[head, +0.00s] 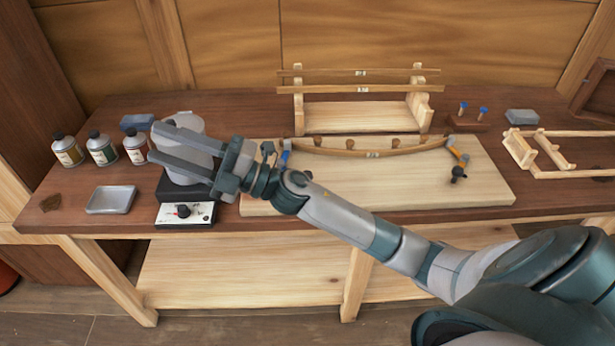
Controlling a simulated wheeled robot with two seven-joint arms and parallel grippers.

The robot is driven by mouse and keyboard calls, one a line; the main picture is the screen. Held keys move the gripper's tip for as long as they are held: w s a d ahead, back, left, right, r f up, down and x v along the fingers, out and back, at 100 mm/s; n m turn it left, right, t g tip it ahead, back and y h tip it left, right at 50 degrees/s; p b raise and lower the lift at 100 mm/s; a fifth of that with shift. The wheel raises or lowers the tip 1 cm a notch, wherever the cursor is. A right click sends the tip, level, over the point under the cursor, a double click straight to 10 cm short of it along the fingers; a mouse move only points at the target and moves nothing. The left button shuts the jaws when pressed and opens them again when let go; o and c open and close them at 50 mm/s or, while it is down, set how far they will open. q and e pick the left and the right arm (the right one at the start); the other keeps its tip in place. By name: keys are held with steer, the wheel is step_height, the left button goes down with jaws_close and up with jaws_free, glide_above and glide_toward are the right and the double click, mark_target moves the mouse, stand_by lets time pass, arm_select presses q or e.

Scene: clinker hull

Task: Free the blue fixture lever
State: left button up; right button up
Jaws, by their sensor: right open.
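The blue fixture lever (285,155) shows at the left end of the curved wooden strake (372,153), on the pale work board (420,190). My right wrist partly covers the area just left of and in front of it. An orange lever (458,155) is at the strake's right end. My right gripper (156,144) is open, with its fingers pointing left, well to the left of the blue lever. The fingers cross in front of a grey pot (190,122), and I cannot tell whether they touch it. My left gripper is out of view.
The pot stands on a dark base behind a white control box (186,214). Several bottles (101,148) and a grey tray (111,200) are at the left. A wooden frame (364,118) stands behind the strake, and another frame (550,160) lies right. The board's front right is clear.

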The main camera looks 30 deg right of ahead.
step_height(320, 180, down, 6)
steer(key=s+d+n+g+h, duration=0.2)
steer(key=n+g+h, duration=0.3)
steer(key=n+g, duration=1)
steer(key=w+d+f+n+h, duration=0.1)
steer(key=w+d+f+h, duration=0.15)
steer(key=d+h, duration=0.65)
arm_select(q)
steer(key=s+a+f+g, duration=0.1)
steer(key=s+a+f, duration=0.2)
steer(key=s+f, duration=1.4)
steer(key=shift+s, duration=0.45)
arm_select(e)
steer(key=d+r+m+h, duration=0.1)
steer(key=d+r+h, duration=0.1)
steer(key=d, duration=1.8)
steer(key=shift+s+r+h, duration=0.35)
steer(key=shift+r+h, duration=0.05)
steer(key=shift+r, duration=0.5)
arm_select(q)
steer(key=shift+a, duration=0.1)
arm_select(e)
steer(key=shift+a+f, duration=0.1)
